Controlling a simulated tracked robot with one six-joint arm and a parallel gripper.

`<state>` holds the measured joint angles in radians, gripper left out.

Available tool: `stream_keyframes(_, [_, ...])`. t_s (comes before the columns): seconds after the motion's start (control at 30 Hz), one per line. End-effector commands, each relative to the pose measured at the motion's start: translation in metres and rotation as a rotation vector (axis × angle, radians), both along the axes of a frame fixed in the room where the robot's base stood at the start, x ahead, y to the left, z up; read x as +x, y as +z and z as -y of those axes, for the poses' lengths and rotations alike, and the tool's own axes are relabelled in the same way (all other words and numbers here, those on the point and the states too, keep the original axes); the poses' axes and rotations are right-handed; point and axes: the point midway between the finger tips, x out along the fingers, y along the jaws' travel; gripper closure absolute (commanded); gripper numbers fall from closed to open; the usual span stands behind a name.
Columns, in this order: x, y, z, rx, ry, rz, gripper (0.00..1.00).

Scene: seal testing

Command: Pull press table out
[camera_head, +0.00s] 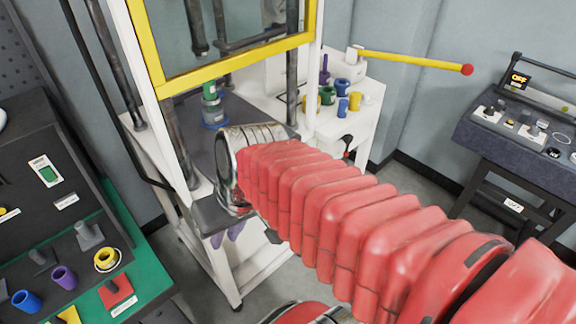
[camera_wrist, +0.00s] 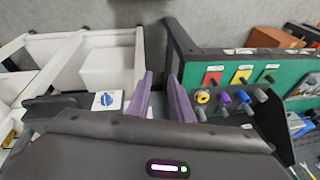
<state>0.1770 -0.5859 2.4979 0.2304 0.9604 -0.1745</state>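The press table (camera_head: 195,135) is a dark grey slab inside the press, on a white frame behind the yellow-edged guard (camera_head: 235,65). A green and blue cylinder stack (camera_head: 212,106) stands on it. My arm covers the table's near right part; no pull handle can be made out. My gripper (camera_head: 228,236) is low at the press's front, its purple fingers partly hidden under its dark body. In the wrist view the fingers of my gripper (camera_wrist: 162,92) stand apart with nothing visible between them. I cannot tell whether the gripper touches the table.
A green and black bench (camera_head: 150,262) with coloured rings stands at the left. A white side table (camera_head: 350,118) holds coloured parts beside a yellow lever (camera_head: 415,61) with a red knob. A control desk (camera_head: 520,125) stands at the right. Grey floor shows between them.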

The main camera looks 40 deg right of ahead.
Motion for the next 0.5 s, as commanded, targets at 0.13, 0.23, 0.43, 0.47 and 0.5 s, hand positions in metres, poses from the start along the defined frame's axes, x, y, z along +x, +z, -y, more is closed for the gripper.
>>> stream_keyframes(0.13, [0.001,-0.014,0.003,0.081,-0.037,-0.054,0.80])
stream_keyframes(0.23, [0.003,-0.021,0.004,0.138,-0.061,-0.079,0.80])
stream_keyframes(0.43, [0.008,-0.034,0.008,0.258,-0.111,-0.114,0.80])
stream_keyframes(0.47, [0.009,-0.036,0.008,0.276,-0.117,-0.118,0.80])
stream_keyframes(0.5, [0.010,-0.038,0.009,0.301,-0.129,-0.121,0.80])
